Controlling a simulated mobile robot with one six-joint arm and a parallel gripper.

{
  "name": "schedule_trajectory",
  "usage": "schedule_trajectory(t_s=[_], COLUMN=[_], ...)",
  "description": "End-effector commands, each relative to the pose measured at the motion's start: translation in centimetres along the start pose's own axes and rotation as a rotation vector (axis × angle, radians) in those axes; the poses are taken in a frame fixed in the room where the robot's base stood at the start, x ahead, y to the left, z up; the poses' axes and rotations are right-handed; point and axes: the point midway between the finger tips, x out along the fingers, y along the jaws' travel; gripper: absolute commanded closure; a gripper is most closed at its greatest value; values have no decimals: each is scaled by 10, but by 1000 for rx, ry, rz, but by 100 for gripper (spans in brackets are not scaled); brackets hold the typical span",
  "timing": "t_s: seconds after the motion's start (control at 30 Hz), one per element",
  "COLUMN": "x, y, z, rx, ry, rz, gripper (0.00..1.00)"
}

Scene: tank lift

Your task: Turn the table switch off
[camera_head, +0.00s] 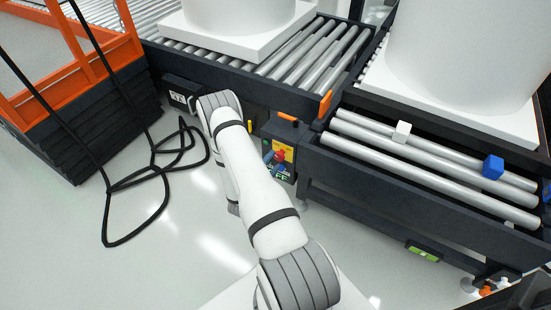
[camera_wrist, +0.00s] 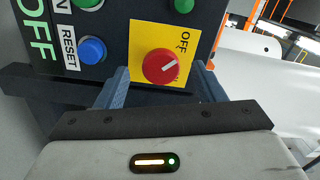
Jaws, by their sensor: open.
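The table switch is a red round knob (camera_wrist: 160,67) with a white mark, on a yellow plate (camera_wrist: 140,42) marked OFF, in the wrist view. The white mark slants toward the upper right; the OFF lettering is above and right of the knob. In the head view the red knob (camera_head: 281,154) shows small on the control box. My gripper (camera_wrist: 160,76) is open, with one blue finger on each side of the knob. I cannot tell whether the fingers touch it. The head view also shows my gripper (camera_head: 273,162) at the box, partly hidden by my arm.
A blue RESET button (camera_wrist: 92,50) and green buttons (camera_wrist: 184,5) sit close to the knob. Roller conveyors (camera_head: 430,165) bearing large white tanks (camera_head: 460,60) stand behind and right. Black cables (camera_head: 150,180) lie on the floor at left, beside an orange-railed platform (camera_head: 100,120).

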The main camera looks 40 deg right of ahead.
Motion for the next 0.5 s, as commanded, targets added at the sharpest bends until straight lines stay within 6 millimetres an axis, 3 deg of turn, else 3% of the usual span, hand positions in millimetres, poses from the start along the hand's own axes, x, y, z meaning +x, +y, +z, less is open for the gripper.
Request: schedule_trajectory(t_s=[0.2,0.5], x=[-37,-49], y=[-1,0], z=[1,0], rx=[-1,1], ry=[-4,0], rz=[0,0], gripper=[37,37])
